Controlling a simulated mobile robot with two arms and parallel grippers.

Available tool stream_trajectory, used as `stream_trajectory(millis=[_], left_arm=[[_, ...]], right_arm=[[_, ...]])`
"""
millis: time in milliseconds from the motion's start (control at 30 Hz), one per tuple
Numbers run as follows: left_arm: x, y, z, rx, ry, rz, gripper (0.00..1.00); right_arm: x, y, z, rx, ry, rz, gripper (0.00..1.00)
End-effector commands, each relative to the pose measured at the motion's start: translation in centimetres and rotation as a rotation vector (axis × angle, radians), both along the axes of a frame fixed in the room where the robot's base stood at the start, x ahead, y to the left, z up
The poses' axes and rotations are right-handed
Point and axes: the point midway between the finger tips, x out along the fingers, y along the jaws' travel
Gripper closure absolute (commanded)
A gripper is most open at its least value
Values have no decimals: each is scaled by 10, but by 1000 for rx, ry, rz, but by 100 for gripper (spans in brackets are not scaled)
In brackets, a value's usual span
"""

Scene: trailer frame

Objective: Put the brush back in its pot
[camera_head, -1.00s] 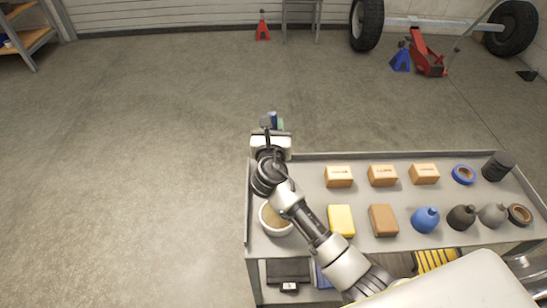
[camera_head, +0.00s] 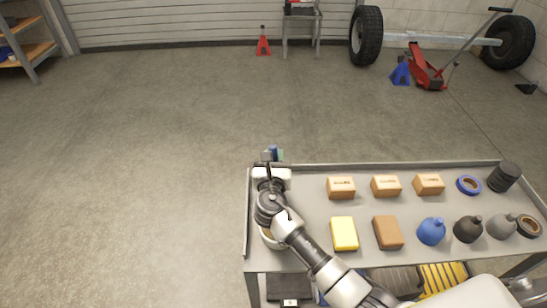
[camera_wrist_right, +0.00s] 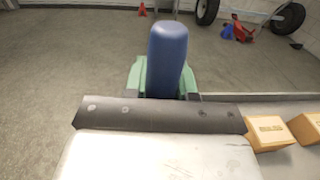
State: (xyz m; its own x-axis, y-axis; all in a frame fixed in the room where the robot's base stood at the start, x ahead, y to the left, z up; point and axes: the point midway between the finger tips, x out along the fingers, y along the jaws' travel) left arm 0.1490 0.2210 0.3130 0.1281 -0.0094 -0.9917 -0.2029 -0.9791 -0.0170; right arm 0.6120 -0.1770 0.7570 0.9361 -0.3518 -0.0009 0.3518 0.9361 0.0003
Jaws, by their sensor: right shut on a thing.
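My right gripper (camera_head: 272,156) is shut on the brush, whose rounded blue handle (camera_wrist_right: 167,55) stands up between the green fingers in the right wrist view. The bristles are hidden. In the head view, only a small blue bit of the brush shows past the wrist, by the cart's far left corner. The pot (camera_head: 267,239) is a round pale bowl with something brown inside, at the left end of the cart top. My right arm covers most of it. The gripper is beyond the pot, towards the cart's far edge. My left gripper is not in view.
The grey cart (camera_head: 306,214) has a raised rim. Right of my arm stand several small boxes (camera_head: 341,188), a yellow block (camera_head: 344,233), a brown block (camera_head: 387,232), bottles (camera_head: 431,231) and tape rolls (camera_head: 469,185).

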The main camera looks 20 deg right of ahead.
Motion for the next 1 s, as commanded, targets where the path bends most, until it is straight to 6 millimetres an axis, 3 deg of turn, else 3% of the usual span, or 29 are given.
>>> stream_trajectory(millis=[100,133,267,667,1000], left_arm=[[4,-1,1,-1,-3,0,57],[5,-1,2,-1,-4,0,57],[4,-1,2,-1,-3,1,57],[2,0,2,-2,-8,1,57],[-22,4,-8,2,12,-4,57]], right_arm=[[0,0,-2,-1,0,0,98],[0,0,-2,-1,0,0,70],[0,0,-2,-1,0,0,50],[-2,1,1,0,1,0,49],[-68,26,0,1,3,1,49]])
